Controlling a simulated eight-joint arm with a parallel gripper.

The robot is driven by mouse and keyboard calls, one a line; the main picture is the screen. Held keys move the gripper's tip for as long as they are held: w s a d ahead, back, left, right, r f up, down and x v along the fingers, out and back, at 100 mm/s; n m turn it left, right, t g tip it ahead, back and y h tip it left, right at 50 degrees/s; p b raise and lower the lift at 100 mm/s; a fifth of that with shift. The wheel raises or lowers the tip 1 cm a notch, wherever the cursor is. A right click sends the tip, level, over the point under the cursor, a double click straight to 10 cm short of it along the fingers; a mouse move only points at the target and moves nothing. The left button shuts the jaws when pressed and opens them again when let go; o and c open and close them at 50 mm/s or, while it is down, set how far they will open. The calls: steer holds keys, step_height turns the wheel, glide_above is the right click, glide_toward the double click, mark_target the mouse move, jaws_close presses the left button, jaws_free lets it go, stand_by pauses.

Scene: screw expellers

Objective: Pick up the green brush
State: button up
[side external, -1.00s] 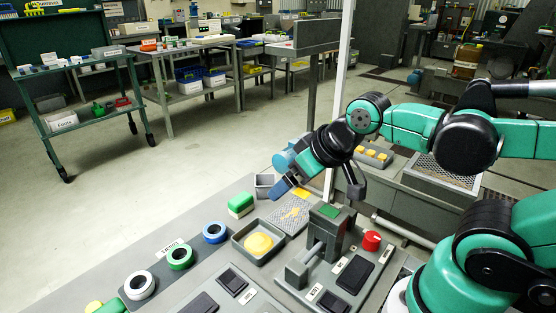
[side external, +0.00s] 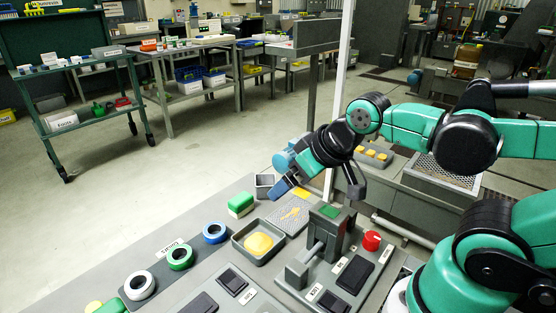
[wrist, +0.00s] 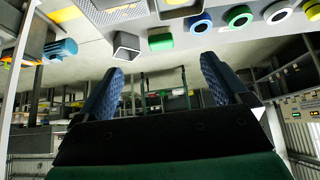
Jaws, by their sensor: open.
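The green brush (side external: 240,204) is a small block with a green top and a cream lower part. In the wrist view the brush (wrist: 160,42) is near the top centre, beyond the fingertips. My gripper (side external: 283,187) is above the bench, to the right of the brush and apart from it. In the wrist view both blue-padded fingers of my gripper (wrist: 160,70) stand wide apart with nothing between them.
Blue (side external: 215,232), green (side external: 180,256) and white (side external: 140,285) tape rolls lie in a row left of the brush. A grey tray (side external: 247,246) holds something yellow. A small grey bin (side external: 264,186) and a press-like device (side external: 330,232) stand nearby.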

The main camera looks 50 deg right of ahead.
steer(key=shift+c, duration=1.1)
steer(key=g, duration=0.1)
glide_toward(239, 197)
steer(key=shift+g, duration=0.8)
steer(key=w+f, duration=0.3)
steer(key=shift+f, duration=0.25)
steer(key=shift+x, duration=2.95)
